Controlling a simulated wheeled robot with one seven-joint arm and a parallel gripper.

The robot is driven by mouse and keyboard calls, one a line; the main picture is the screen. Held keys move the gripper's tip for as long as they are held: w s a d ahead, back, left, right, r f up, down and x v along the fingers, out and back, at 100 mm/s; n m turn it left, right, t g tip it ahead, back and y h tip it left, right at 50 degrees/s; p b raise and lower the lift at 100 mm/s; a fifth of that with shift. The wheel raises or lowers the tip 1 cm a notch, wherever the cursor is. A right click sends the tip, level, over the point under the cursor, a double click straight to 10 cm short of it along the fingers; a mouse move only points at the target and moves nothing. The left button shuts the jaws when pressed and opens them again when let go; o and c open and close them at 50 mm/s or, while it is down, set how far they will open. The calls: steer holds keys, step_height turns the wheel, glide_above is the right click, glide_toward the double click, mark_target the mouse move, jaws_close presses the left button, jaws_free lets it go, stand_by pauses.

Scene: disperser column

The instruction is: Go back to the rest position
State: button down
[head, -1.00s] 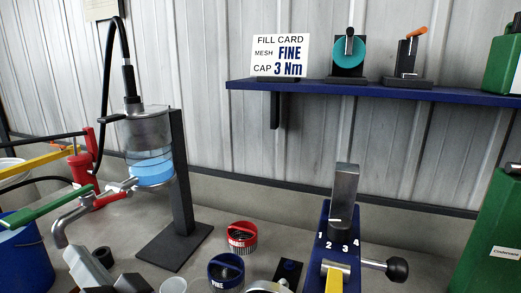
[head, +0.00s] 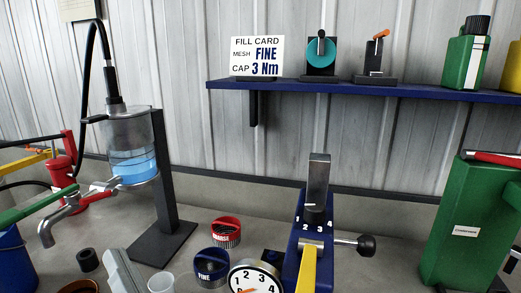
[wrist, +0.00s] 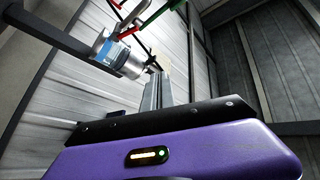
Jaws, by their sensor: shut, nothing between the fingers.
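My gripper (wrist: 153,95) shows in the wrist view as two grey fingers close together beyond a black bar and a purple housing. It is shut and empty. The clear column with blue liquid (wrist: 118,55) appears tilted left of the fingertips in that view, apart from them. In the head view a grey slab at the bottom edge, left of centre, looks like my gripper's fingers (head: 122,270), partly cut off by the frame. The column (head: 130,150) stands on its dark post behind and above it, with a metal spout and green-handled tap at left.
On the bench are a red cap (head: 226,233), a blue FINE cap (head: 211,266), a white cup (head: 161,283), a dial (head: 254,279) and a blue lever fixture (head: 296,235). A green canister (head: 465,225) stands at right. A blue shelf (head: 345,89) runs along the wall.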

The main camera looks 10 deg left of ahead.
steer(key=s+d+f+m+t+h, duration=0.15)
steer(key=d+f+h, duration=0.3)
steer(key=d, duration=0.45)
steer(key=s+d+f+m+t+h+p, duration=0.1)
steer(key=s+d+f+t+h, duration=0.15)
steer(key=d+f, duration=0.45)
steer(key=s+d+f+m+t+h, duration=0.1)
steer(key=s+d+f+t+h, duration=0.2)
steer(key=d, duration=0.8)
steer(key=s+d+f+g+h+p, duration=0.1)
steer(key=s+d+f+g+h, duration=0.2)
steer(key=s+d, duration=0.5)
steer(key=s+d+f+g+h, duration=0.2)
steer(key=s+d+h, duration=0.3)
steer(key=s+d, duration=0.3)
steer(key=s+f, duration=0.1)
steer(key=s, duration=0.1)
steer(key=shift+s+d+f+g+p, duration=0.15)
steer(key=shift+s+f+g+p, duration=0.15)
steer(key=shift+f+g+p, duration=0.1)
